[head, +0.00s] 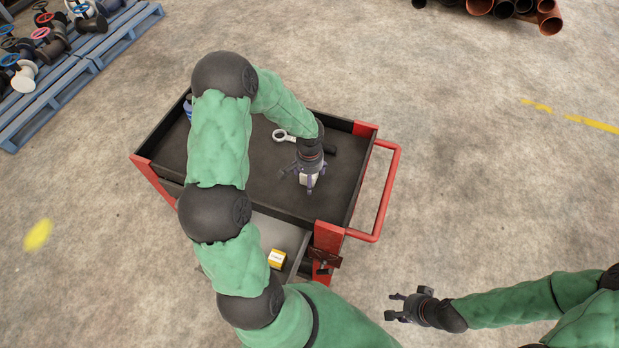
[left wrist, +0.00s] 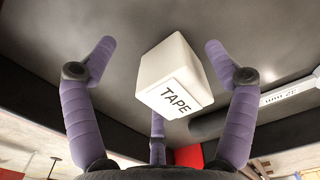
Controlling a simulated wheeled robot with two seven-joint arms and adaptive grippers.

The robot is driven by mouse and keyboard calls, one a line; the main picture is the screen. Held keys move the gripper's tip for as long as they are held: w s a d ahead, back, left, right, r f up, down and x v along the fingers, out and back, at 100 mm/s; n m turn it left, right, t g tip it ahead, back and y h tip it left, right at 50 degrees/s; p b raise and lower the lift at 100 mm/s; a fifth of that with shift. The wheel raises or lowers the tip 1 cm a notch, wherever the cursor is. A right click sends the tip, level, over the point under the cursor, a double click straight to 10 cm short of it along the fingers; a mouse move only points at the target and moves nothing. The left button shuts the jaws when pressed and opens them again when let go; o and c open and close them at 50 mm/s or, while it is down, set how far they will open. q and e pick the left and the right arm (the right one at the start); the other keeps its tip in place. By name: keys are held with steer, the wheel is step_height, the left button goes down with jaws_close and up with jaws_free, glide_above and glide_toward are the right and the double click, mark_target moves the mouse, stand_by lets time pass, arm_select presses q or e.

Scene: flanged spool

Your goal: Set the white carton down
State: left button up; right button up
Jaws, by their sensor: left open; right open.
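The white carton (head: 308,180), marked TAPE, is on the dark top tray of the red and black cart (head: 262,185). It also shows in the left wrist view (left wrist: 172,78), between the spread purple fingers. My left gripper (head: 304,175) is over the tray, open around the carton, with visible gaps between the side fingers and the carton. The carton's underside contact with the tray is hard to see. My right gripper (head: 393,307) is open and empty over the floor, right of the cart.
A ring-ended tool (head: 283,135) with a dark handle lies on the tray near the carton. A blue item (head: 188,107) is at the tray's left edge. A red handle (head: 388,190) sticks out right. Floor beyond it is clear.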

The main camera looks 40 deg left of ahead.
arm_select(q)
step_height(320, 180, up, 11)
steer(key=shift+p, duration=0.55)
